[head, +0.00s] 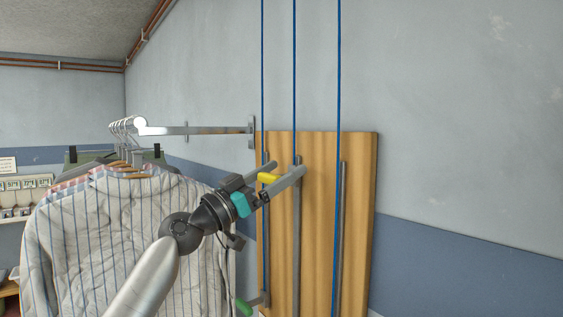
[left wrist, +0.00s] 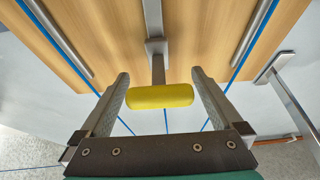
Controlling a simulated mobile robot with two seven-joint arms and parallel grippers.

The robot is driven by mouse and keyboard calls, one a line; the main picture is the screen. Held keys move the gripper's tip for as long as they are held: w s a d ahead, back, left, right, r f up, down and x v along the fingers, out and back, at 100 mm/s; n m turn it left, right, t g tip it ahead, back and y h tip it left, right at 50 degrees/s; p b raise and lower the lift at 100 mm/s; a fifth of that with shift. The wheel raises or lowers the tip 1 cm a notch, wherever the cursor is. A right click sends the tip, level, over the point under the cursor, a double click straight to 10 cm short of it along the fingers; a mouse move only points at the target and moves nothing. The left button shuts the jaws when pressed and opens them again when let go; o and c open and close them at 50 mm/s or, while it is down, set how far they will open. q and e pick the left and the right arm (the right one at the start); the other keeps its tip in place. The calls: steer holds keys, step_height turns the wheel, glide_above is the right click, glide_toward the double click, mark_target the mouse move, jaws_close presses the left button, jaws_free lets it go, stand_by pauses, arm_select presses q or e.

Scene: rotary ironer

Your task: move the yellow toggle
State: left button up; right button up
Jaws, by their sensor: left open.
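The yellow toggle (head: 268,178) is a short rounded bar on a grey stem, standing out from the middle metal track of a wooden board. In the left wrist view the yellow toggle (left wrist: 160,96) lies crosswise between my two fingers, with a small gap showing at each end. My left gripper (head: 289,168) is open around it, one finger on either side, and its fingertips reach past the bar toward the board; it also shows in the left wrist view (left wrist: 160,74). My right gripper is out of view.
The wooden board (head: 359,200) on the wall carries vertical metal tracks and blue cords (head: 338,80). A green handle (head: 243,306) sits low at the left track. Striped shirts (head: 100,240) hang from a wall rail (head: 205,130) on the left. The wall to the right is clear.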

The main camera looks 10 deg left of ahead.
arm_select(q)
steer(key=shift+w+d+r, duration=0.15)
steer(key=shift+w+d, duration=0.1)
steer(key=shift+c, duration=0.2)
jaws_close()
stand_by(0.6)
